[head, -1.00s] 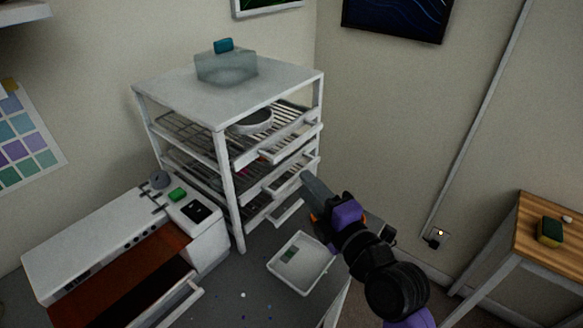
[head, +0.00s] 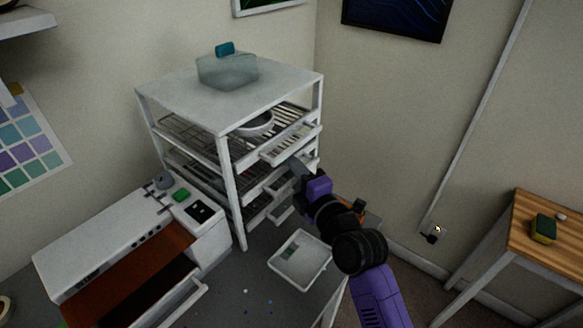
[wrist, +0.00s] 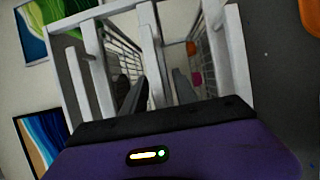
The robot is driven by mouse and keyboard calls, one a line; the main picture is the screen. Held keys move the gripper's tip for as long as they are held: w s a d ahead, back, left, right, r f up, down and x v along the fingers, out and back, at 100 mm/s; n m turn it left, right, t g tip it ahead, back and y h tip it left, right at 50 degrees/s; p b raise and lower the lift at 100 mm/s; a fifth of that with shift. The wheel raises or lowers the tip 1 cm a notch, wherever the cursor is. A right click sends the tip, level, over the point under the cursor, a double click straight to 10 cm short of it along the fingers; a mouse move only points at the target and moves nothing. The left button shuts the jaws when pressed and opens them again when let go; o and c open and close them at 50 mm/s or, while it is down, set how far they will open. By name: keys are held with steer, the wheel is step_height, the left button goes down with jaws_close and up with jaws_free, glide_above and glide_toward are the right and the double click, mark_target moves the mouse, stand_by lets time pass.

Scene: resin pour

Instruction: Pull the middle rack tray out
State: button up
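The white rack (head: 233,190) stands in the corner, with slatted trays stacked one above another. The middle tray (head: 273,186) sits in the rack, and its front is partly hidden behind my gripper. My gripper (head: 297,169) is at the rack's open front, with its grey fingertips close to the middle tray's front. I cannot tell whether they touch it. In the wrist view, white bars and slatted sides of the rack (wrist: 235,50) fill the space ahead of my purple gripper body. The finger gap is not clear.
A translucent block (head: 228,70) sits on the rack's top.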

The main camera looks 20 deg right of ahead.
jaws_close()
steer(key=shift+r, duration=0.1)
stand_by(1.2)
